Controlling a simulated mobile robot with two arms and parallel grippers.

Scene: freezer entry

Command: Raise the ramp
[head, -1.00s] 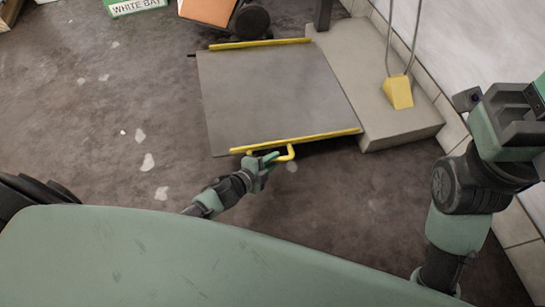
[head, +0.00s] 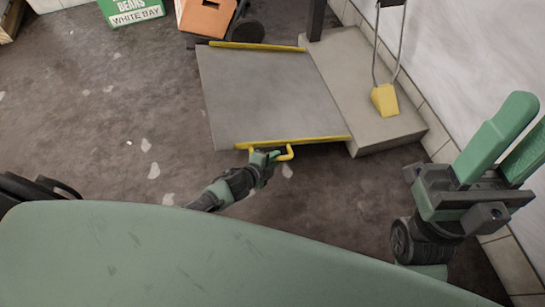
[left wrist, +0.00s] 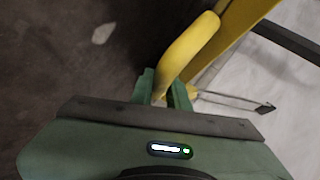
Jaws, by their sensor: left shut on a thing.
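The ramp (head: 270,92) is a flat grey plate with yellow rails along two edges. In the head view it sits low, its right end against a concrete step (head: 372,105). A yellow handle (head: 289,153) sticks out from its near rail. My left gripper (head: 268,155) is shut on this handle. In the left wrist view the yellow handle (left wrist: 188,52) runs between the two green fingers (left wrist: 163,92). My right gripper (head: 530,118) is at the right, fingers apart, empty and away from the ramp; one fingertip is cut off by the frame.
A yellow wedge-shaped thing (head: 385,100) with a thin grey frame stands on the step. A pale wall (head: 475,60) borders the right side. An orange box (head: 206,17) and a green box (head: 131,9) stand beyond the ramp. The dark floor left of it is clear.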

